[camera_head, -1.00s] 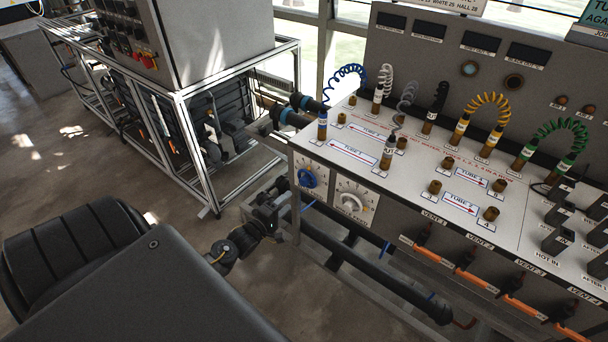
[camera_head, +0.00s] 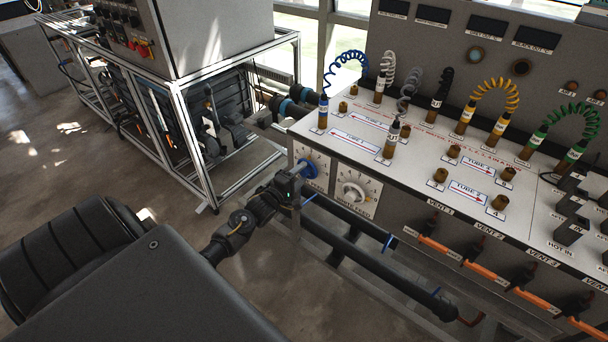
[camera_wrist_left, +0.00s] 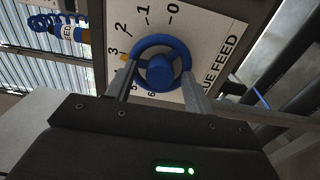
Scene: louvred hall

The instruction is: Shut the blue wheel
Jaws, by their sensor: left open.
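The blue wheel (camera_head: 309,167) is on the left end of the grey panel front, partly hidden behind my left gripper (camera_head: 298,176). In the left wrist view the blue wheel (camera_wrist_left: 160,64) shows nearly whole, with a round blue hub, in front of a white dial plate (camera_wrist_left: 215,30) numbered from 0 up and lettered "UE FEED". My left gripper (camera_wrist_left: 160,88) is open, one finger at each side of the wheel's lower part in that view. I cannot tell whether the fingers touch the rim. My right gripper is in neither view.
A white dial (camera_head: 352,192) sits just right of the wheel. Black pipes (camera_head: 370,262) run below the panel. Coiled tubes, such as the blue coil (camera_head: 345,68), stand on the panel's top. A metal-framed machine (camera_head: 190,110) stands at the left, with open floor before it.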

